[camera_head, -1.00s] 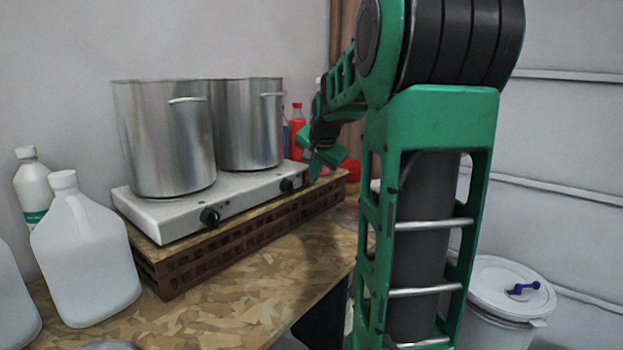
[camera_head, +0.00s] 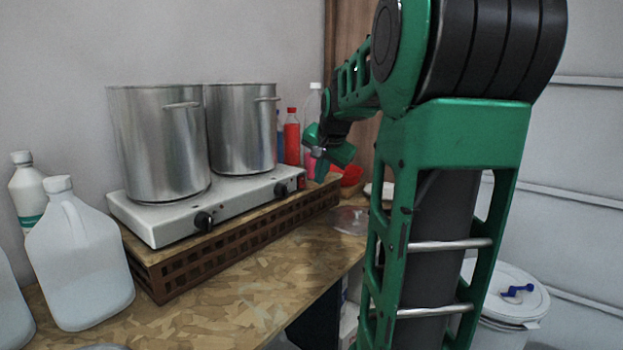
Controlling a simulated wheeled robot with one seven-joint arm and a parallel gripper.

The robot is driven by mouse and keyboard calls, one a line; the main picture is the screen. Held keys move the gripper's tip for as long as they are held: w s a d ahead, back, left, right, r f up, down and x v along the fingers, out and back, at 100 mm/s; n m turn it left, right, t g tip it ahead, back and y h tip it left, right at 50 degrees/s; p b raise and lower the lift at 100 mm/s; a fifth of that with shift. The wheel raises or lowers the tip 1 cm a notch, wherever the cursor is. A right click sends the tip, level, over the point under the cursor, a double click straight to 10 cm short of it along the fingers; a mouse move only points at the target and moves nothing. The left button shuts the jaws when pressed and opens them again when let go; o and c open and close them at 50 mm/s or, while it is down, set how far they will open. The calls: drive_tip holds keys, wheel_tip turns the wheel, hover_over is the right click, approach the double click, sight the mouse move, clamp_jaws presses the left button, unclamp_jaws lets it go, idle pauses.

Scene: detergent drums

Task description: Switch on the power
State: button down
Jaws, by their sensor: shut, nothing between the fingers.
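A silver two-burner hot plate (camera_head: 160,232) sits on a brown slatted crate (camera_head: 215,262) on the worktop. Its front has a black left knob (camera_head: 204,221) and a black right knob (camera_head: 281,190). A small dark, reddish spot shows near its right end, too small to identify. A left steel pot (camera_head: 155,150) and a right steel pot (camera_head: 240,130) stand on the burners. My green gripper (camera_head: 321,170) is shut and empty, just right of the hot plate's right end. I cannot tell whether it touches anything.
White jugs (camera_head: 80,265) stand at the left. A red bottle (camera_head: 292,140) and a red bowl (camera_head: 350,176) are behind and beside my gripper. A clear lid (camera_head: 350,218) lies right of the crate. A white lidded bucket (camera_head: 505,295) stands right. The front worktop is mostly clear.

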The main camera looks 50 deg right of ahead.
drive_tip(key=v, duration=0.9)
drive_tip(key=shift+w+a+r, duration=0.15)
drive_tip(key=shift+f, duration=0.7)
